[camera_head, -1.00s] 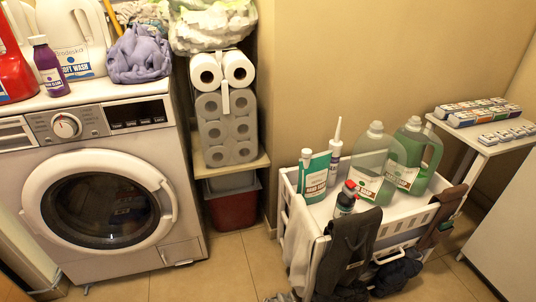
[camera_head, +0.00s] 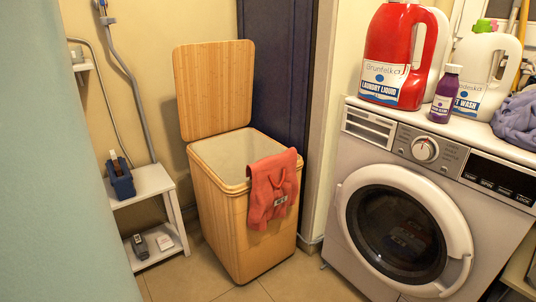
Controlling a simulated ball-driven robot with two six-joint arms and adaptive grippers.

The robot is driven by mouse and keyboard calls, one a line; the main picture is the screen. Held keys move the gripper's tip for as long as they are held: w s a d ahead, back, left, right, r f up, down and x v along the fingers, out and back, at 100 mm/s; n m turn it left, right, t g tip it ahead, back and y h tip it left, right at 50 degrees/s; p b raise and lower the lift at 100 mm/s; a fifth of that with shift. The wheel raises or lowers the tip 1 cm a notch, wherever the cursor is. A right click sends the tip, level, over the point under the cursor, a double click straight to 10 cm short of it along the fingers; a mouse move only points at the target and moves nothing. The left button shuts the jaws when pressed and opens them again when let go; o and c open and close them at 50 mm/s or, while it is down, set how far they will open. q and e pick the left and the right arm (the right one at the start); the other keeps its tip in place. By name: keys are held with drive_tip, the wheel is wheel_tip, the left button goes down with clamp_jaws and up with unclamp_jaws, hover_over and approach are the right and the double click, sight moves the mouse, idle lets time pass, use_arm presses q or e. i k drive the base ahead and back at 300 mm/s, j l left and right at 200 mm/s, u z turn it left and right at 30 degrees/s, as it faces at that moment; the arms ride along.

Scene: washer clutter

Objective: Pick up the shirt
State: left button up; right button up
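A coral-red garment (camera_head: 272,190), which looks like the shirt, hangs over the front right rim of a wooden laundry hamper (camera_head: 222,218). Part of it drapes down the outside, with a small label near its lower middle. The hamper's lid (camera_head: 214,88) stands open at the back, and its pale inside shows. A purple-grey cloth (camera_head: 518,122) lies bunched on the washer at the right edge. Neither of my grippers is in view.
A white washing machine (camera_head: 420,200) with its door shut stands right of the hamper. A red laundry liquid jug (camera_head: 396,55), a purple bottle (camera_head: 445,95) and a white jug (camera_head: 486,72) stand on it. A small white shelf (camera_head: 150,183) is at left. Tiled floor (camera_head: 300,282) is clear in front.

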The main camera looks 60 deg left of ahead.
sight(276, 186)
drive_tip(key=u, duration=1.85)
